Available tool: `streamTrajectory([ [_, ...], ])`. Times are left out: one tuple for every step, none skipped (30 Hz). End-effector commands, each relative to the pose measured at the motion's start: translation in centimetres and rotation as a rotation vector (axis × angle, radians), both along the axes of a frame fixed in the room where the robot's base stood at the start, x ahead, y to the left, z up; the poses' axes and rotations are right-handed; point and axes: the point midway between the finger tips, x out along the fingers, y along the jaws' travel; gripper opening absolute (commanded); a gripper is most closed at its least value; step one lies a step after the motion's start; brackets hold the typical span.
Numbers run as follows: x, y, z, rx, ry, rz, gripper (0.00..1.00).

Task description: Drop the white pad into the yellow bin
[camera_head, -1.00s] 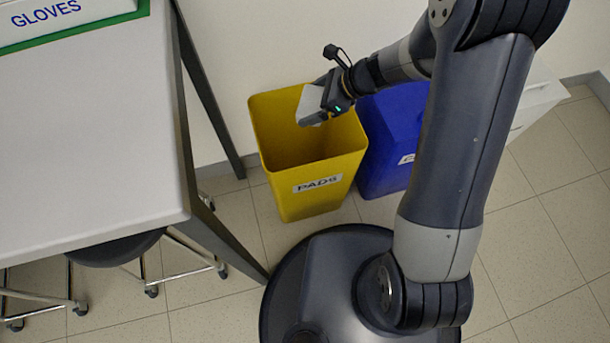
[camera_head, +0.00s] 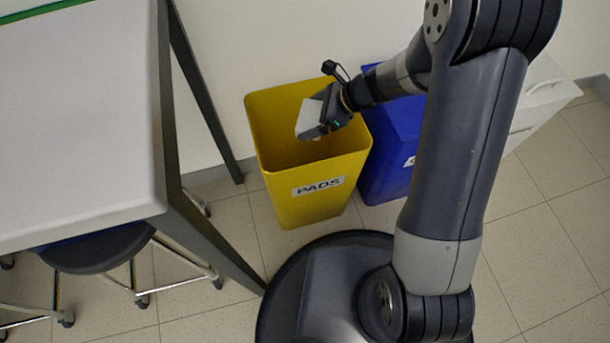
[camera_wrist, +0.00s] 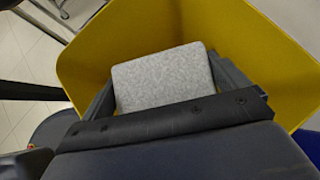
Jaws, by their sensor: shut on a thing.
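The white pad (camera_head: 310,118) is held in my gripper (camera_head: 318,130), which is shut on it. In the wrist view the pad (camera_wrist: 163,78) looks light grey and sits between the two fingers of my gripper (camera_wrist: 165,85). The yellow bin (camera_head: 318,205) stands on the floor with its open top up and a "PADS" label on its front. The gripper and pad are over the bin's opening. In the wrist view the yellow bin's wall (camera_wrist: 270,50) surrounds the pad on several sides. The bin's floor is hidden in the wrist view.
A blue bin (camera_head: 393,165) stands just right of the yellow bin, with a white box-like unit (camera_head: 540,95) beyond it. A white-topped table (camera_head: 80,130) is on the left, with a dark-seated stool (camera_head: 95,250) beneath. A wall is behind the bins.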

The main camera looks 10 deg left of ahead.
Motion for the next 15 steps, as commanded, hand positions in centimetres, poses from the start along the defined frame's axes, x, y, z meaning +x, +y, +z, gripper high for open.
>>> streamTrajectory([
  [0.0, 0.0, 0.07, 0.0, 0.0, 0.0, 0.66],
  [0.0, 0.0, 0.07, 0.0, 0.0, 0.0, 0.66],
  [0.0, -0.01, 0.08, 0.0, 0.0, 0.0, 0.66],
  [0.0, 0.0, 0.08, 0.0, 0.0, 0.0, 0.95],
  [0.0, 0.0, 0.08, 0.0, 0.0, 0.0, 0.98],
  [0.0, 0.0, 0.08, 0.0, 0.0, 0.0, 1.0],
  [0.0, 0.0, 0.08, 0.0, 0.0, 0.0, 1.0],
  [0.0, 0.0, 0.08, 0.0, 0.0, 0.0, 1.0],
  [0.0, 0.0, 0.08, 0.0, 0.0, 0.0, 1.0],
  [0.0, 0.0, 0.08, 0.0, 0.0, 0.0, 1.0],
  [0.0, 0.0, 0.08, 0.0, 0.0, 0.0, 1.0],
  [0.01, -0.03, 0.13, 0.0, 0.0, 0.0, 1.0],
  [0.01, -0.08, 0.21, 0.0, 0.0, 0.0, 1.0],
  [0.02, -0.19, 0.35, 0.0, -0.001, -0.001, 1.0],
  [0.04, -0.4, 0.62, 0.0, -0.001, -0.001, 1.0],
])
